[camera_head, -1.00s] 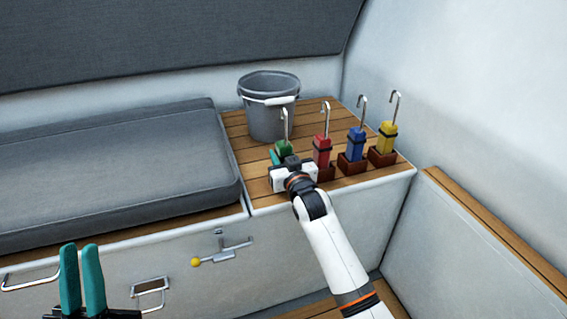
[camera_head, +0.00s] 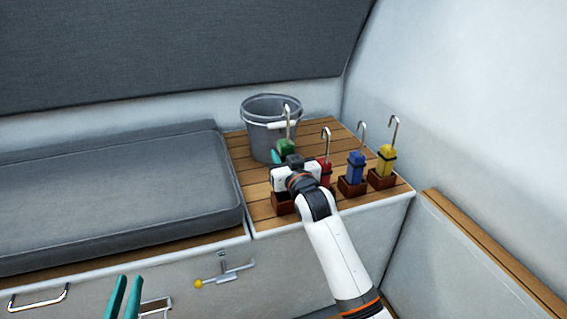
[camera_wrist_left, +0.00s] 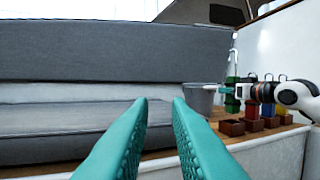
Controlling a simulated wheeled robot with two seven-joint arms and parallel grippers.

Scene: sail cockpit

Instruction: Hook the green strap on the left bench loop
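The green strap (camera_head: 286,146) with its metal hook pointing up is at my right gripper (camera_head: 281,158). One teal fingertip shows beside it; the wrist body hides the rest. The strap is above its brown holder (camera_head: 283,204), and the left wrist view shows it (camera_wrist_left: 232,104) clear of the holder too. A chrome loop (camera_head: 38,298) is on the bench front at the far left. My left gripper (camera_head: 124,296) is in front of the bench, right of that loop; its teal fingers are apart with nothing between them in the left wrist view (camera_wrist_left: 159,110).
Red (camera_head: 325,172), blue (camera_head: 355,167) and yellow (camera_head: 386,160) straps stand in holders on the slatted deck. A grey bucket (camera_head: 262,128) is behind the green strap. A yellow-knobbed latch (camera_head: 222,275) and a partly hidden rectangular fitting (camera_head: 157,306) are on the bench front. The grey cushion (camera_head: 110,195) is clear.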

